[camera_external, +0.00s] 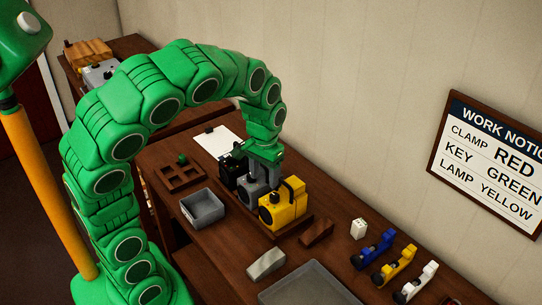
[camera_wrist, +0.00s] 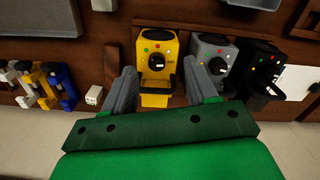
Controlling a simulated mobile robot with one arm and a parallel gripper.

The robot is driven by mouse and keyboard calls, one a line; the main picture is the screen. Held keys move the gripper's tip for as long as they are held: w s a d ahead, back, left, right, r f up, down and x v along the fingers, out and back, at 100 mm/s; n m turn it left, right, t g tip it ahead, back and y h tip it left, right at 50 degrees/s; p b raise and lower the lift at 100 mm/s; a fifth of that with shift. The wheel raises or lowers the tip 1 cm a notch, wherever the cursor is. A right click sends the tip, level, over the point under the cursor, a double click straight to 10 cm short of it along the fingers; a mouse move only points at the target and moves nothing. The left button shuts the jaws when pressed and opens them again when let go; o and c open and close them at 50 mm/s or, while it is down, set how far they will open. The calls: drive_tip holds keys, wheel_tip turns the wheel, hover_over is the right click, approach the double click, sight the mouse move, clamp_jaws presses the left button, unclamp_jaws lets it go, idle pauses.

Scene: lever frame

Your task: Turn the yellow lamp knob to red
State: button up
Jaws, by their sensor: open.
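The yellow lamp unit (camera_external: 284,206) stands on the bench at the right end of a row of three. In the wrist view the yellow unit (camera_wrist: 157,92) faces me with a dark round knob (camera_wrist: 157,62) and small coloured dots, red among them, around it. I cannot tell where the knob points. My gripper (camera_wrist: 160,70) is open and empty, its two grey fingers framing the lower part of the yellow unit in this view. In the external view my gripper (camera_external: 264,168) hangs above the grey unit, left of the yellow one.
The grey unit (camera_wrist: 211,49) and black unit (camera_wrist: 256,66) stand beside the yellow one. A grey bin (camera_external: 202,208), a wooden tray (camera_external: 180,176), a white block (camera_external: 358,229) and blue, yellow and white parts lie about. A wall notice (camera_external: 493,162) reads "LAMP YELLOW".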

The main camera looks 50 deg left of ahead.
drive_tip(key=s+r+m+g, duration=0.1)
drive_tip(key=s+m, duration=0.2)
drive_tip(key=s, duration=2.1)
drive_tip(key=shift+s+d+r, duration=0.3)
drive_tip(key=shift+d+r, duration=0.05)
drive_tip(key=shift+d, duration=0.05)
drive_tip(key=shift+g, duration=0.3)
drive_tip(key=shift+c, duration=1)
drive_tip(key=shift+w+d+f, duration=0.1)
drive_tip(key=shift+w, duration=0.15)
drive_tip(key=shift+c, duration=0.5)
drive_tip(key=m+t+h, duration=0.2)
drive_tip(key=m+t, duration=0.2)
drive_tip(key=t, duration=0.2)
approach(274, 195)
drive_tip(key=f, duration=0.1)
drive_tip(key=shift+w+x, duration=0.2)
drive_tip(key=shift+x, duration=3.8)
